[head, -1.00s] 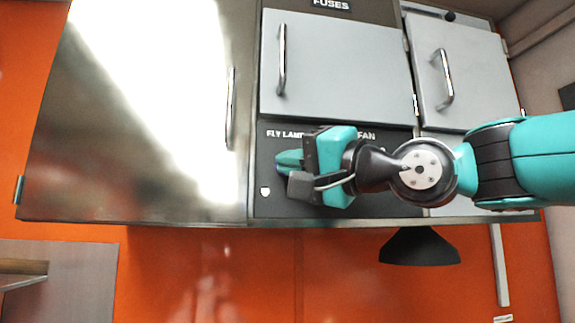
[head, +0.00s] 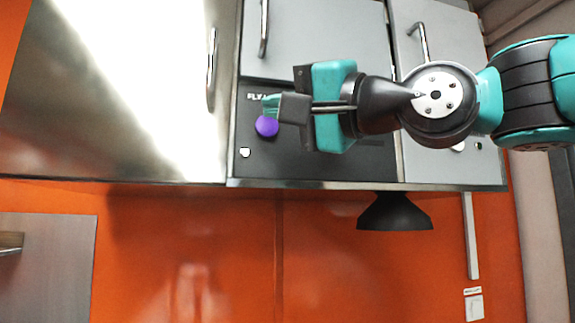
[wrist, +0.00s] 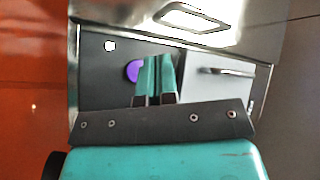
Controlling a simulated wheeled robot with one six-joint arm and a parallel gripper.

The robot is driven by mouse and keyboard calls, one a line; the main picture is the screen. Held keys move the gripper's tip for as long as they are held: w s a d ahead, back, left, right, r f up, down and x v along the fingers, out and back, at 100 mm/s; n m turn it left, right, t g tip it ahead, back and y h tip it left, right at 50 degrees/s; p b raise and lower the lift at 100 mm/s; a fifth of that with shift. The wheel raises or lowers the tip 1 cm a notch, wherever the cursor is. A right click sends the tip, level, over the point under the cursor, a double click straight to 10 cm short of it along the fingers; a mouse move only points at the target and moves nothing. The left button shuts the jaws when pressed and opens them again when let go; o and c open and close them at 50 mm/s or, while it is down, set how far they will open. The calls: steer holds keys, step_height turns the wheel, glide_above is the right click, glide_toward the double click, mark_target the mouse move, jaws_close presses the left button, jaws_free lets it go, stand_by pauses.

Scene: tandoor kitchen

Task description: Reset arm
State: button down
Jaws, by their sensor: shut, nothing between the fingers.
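My gripper (head: 272,107) is in front of the dark control panel (head: 340,160) on the wall cabinet, with its fingers pointing left in the head view. The fingers are shut and empty. In the wrist view my gripper (wrist: 158,62) shows its two teal fingers close together. A purple round knob (head: 266,126) on the panel shows just below the fingertips in the head view. The knob (wrist: 132,71) is just left of the fingers in the wrist view. I cannot tell whether the fingers touch it. My arm hides much of the panel and its lettering.
A shiny steel cabinet door (head: 110,90) is at the left. Grey doors with bar handles (head: 315,40) sit above the panel. A small white indicator (head: 245,152) is at the panel's lower left. A black cone-shaped lamp (head: 394,213) hangs below. The orange wall below is mostly clear.

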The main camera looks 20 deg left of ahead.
steer(key=w+d+f+h+b, duration=0.1)
steer(key=d+f+h, duration=0.45)
steer(key=f, duration=0.75)
steer(key=w+d+f+h+b, duration=0.15)
steer(key=d+f+h, duration=0.35)
steer(key=f, duration=0.8)
steer(key=s+d+f+n+g+h+b, duration=0.1)
steer(key=s+d+f+g+h, duration=0.1)
steer(key=s+d+f, duration=0.5)
steer(key=s+d+f+n+g+h+b, duration=0.1)
steer(key=s+d+f+n+g+h, duration=0.1)
steer(key=s+d+f, duration=0.4)
steer(key=d+f+h, duration=0.1)
steer(key=d+f, duration=0.2)
steer(key=f, duration=0.4)
steer(key=shift+s+f+g, duration=0.3)
steer(key=shift+s+f, duration=0.1)
steer(key=shift+d, duration=0.1)
